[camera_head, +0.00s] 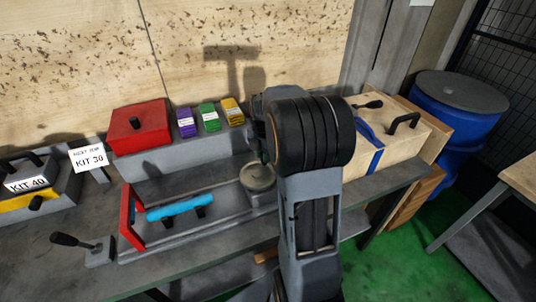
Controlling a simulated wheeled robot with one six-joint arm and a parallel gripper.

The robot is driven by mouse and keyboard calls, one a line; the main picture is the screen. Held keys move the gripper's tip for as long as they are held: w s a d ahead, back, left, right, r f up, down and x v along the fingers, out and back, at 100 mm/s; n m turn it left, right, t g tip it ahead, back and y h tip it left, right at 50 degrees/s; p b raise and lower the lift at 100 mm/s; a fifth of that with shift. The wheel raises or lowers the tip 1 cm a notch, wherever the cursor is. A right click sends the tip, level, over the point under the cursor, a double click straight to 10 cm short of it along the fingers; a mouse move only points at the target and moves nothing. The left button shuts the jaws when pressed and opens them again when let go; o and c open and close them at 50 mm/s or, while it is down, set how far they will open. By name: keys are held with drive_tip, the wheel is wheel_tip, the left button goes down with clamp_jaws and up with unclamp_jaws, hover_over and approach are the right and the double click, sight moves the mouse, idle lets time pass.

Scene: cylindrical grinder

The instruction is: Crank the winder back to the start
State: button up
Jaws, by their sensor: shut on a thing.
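My arm (313,205) rises in the middle of the picture, with a large black ribbed joint at its top. My gripper is hidden behind the arm, so what its jaws hold cannot be seen. No crank handle of a winder is clearly in sight. A grey round disc (258,178) sits just left of my arm at the right end of a grey bed. On that bed lies a light-blue cylinder (188,208) on dark supports, beside an upright red plate (131,217). A dark-handled lever (77,241) stands on a small grey block at the left front.
Behind the bed are a red box (139,127) and purple (187,123), green (209,117) and yellow (232,111) blocks. A wooden case (402,130) with a blue strap stands right of my arm, before a blue drum (455,110). Green floor is open at right.

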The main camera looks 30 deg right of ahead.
sight(255, 163)
drive_tip(key=n, duration=0.2)
drive_tip(key=w+a+n, duration=0.1)
drive_tip(key=n, duration=0.1)
drive_tip(key=shift+w+a, duration=0.1)
drive_tip(key=shift+w, duration=0.1)
drive_tip(key=shift+w+a+n+p, duration=0.15)
drive_tip(key=shift+a+n, duration=0.15)
drive_tip(key=shift+n, duration=0.55)
drive_tip(key=shift+w+a+n+p, duration=0.15)
drive_tip(key=shift+a+n, duration=0.1)
drive_tip(key=shift+n, duration=0.6)
drive_tip(key=o, duration=0.9)
wheel_tip(255, 163, up, 14)
drive_tip(key=shift+f, duration=0.1)
